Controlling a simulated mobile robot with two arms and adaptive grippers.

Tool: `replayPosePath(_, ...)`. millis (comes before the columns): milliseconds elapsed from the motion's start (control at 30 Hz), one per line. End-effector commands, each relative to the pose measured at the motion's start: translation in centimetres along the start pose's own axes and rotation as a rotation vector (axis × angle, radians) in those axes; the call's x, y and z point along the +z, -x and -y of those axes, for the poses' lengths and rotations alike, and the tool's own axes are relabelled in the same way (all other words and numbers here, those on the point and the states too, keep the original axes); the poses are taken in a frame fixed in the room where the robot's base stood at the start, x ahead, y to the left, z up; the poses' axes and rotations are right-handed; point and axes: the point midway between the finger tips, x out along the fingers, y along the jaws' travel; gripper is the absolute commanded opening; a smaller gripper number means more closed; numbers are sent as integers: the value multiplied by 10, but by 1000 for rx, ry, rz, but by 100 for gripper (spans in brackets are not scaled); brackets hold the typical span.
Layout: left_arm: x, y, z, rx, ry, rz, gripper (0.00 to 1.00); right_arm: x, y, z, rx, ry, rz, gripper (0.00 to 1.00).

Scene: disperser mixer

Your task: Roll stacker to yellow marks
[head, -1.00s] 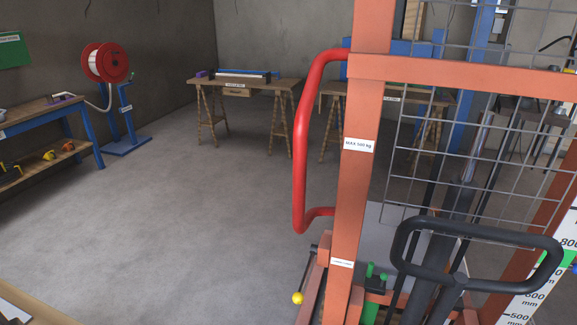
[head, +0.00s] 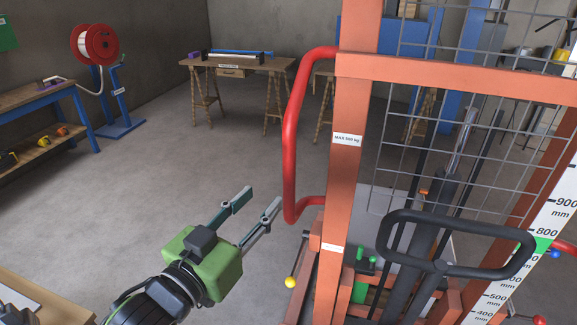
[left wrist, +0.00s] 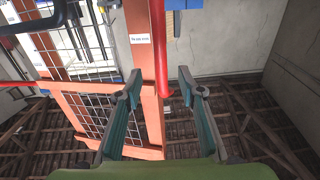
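The stacker (head: 345,170) is an orange steel frame with a wire mesh guard, standing close on the right in the head view. A red tubular handle (head: 290,140) bows out from its left post. A black loop handle (head: 460,270) is at its lower front. My left gripper (head: 259,202) is open and empty, left of the red handle and apart from it. In the left wrist view the red handle (left wrist: 159,45) and the orange post (left wrist: 136,40) rise beyond the open fingers. My right gripper and the yellow marks are not in view.
A wooden trestle table (head: 235,64) stands at the back. A blue-legged workbench (head: 40,100) and a red reel on a blue stand (head: 95,44) are at left. A table corner (head: 40,295) shows at lower left. The grey floor (head: 150,190) between is clear.

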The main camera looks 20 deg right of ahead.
Motion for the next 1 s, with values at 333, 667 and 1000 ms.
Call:
replayPosePath(333,-4,-72,-1,1,0,-1,36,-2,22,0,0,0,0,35)
replayPosePath(667,-2,-117,0,0,-1,-1,36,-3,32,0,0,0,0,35)
replayPosePath(1000,0,-123,0,0,-1,-2,36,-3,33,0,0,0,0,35)
